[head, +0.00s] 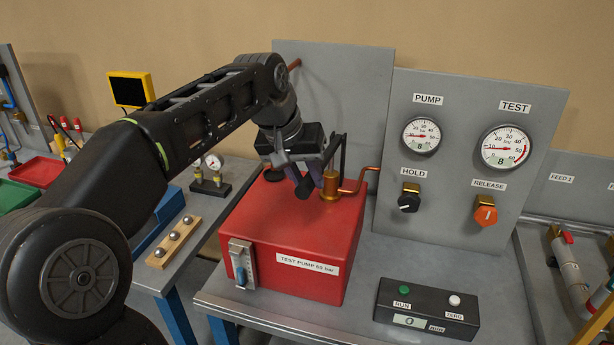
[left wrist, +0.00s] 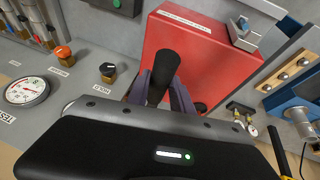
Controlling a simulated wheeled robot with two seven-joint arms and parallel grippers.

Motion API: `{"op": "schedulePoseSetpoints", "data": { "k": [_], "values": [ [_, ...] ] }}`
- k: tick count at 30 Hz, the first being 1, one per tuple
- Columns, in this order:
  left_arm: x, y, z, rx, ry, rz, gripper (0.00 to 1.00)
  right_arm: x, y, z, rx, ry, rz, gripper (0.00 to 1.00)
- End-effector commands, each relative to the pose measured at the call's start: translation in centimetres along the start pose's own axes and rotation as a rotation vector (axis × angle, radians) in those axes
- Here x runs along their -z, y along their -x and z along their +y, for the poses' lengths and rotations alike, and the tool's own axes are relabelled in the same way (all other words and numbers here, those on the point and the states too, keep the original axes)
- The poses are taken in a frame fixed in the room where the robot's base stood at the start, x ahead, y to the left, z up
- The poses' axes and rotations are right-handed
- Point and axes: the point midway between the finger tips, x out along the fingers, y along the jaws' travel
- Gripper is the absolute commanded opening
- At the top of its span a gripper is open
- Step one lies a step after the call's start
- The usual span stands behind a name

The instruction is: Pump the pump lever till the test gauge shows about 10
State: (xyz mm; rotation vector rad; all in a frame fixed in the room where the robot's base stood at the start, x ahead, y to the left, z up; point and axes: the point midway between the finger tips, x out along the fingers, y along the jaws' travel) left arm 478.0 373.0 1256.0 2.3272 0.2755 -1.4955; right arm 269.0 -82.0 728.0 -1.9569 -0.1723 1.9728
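The red test pump box (head: 300,231) stands on the bench with a brass pump body (head: 331,186) on top. The pump lever (head: 304,188) has a black grip, which also shows in the left wrist view (left wrist: 163,72). My left gripper (head: 308,178) is over the box with its fingers on both sides of this grip, closed on it. The test gauge (head: 506,147) has a digital readout of 8. The pump gauge (head: 421,135) to its left has a needle low on its dial. My right gripper is not in view.
A black HOLD knob (head: 409,202) and an orange RELEASE knob (head: 486,213) are on the grey panel. A control box (head: 426,309) with green and white buttons sits at the bench front. A wooden block with balls (head: 173,241) is at left.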

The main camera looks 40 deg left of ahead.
Motion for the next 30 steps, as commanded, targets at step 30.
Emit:
{"op": "schedulePoseSetpoints", "data": {
  "k": [30],
  "values": [
    [0.04, 0.07, 0.0, 0.0, 0.0, 0.002, 0.0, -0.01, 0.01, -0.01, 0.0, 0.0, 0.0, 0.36]
  ]
}}
